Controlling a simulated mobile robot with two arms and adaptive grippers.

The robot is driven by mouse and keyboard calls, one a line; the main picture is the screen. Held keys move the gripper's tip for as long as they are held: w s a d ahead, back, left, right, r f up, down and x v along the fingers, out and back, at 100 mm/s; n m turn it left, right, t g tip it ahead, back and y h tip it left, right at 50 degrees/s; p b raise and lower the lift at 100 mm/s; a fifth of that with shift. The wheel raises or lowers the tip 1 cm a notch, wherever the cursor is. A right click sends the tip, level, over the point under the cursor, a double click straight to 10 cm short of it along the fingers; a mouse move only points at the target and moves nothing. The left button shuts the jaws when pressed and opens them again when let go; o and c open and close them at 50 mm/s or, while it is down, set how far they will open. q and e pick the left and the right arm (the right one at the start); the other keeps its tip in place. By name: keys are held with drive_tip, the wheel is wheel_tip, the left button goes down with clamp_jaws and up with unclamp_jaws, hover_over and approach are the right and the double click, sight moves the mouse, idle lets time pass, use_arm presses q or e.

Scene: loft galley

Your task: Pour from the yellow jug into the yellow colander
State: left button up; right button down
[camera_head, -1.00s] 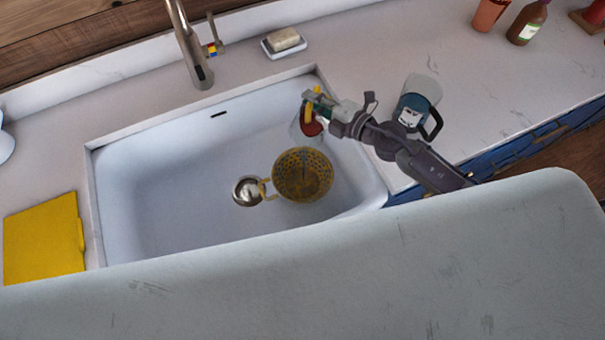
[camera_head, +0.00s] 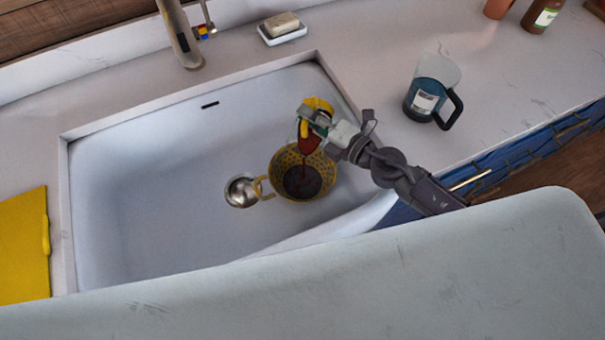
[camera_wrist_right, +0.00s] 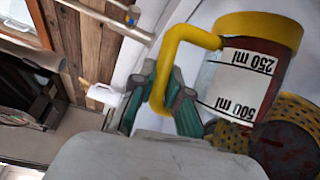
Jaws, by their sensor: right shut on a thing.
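The yellow colander (camera_head: 276,165) stands in the white sink, right of the drain, with dark red liquid in its bottom. My right gripper (camera_head: 318,119) is shut on the handle of the yellow jug (camera_head: 306,142) and holds it tilted above the colander's far side. A dark red stream falls from the jug into the colander. In the right wrist view, the yellow jug (camera_wrist_right: 262,28) has a yellow rim and handle, a clear body with red liquid and a white measure label. The colander (camera_wrist_right: 300,112) shows partly behind it. My left gripper is not in view.
The sink (camera_head: 140,170) has a drain (camera_head: 241,190) and a faucet (camera_head: 180,35) behind it. A blue jug with a black handle (camera_head: 427,98) stands on the right counter. A soap dish (camera_head: 282,36) lies behind the sink. A yellow board (camera_head: 22,245) lies at left.

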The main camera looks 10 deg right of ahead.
drive_tip(key=shift+s+a+f+b, duration=0.15)
drive_tip(key=shift+s+b, duration=0.1)
drive_tip(key=shift+b, duration=0.25)
drive_tip(key=shift+s+a+f+n+b, duration=0.3)
drive_tip(key=shift+n+b, duration=0.2)
drive_tip(key=shift+b, duration=0.2)
drive_tip(key=shift+s+f+t+b, duration=0.1)
drive_tip(key=shift+s+t+b, duration=0.2)
drive_tip(key=shift+b, duration=0.2)
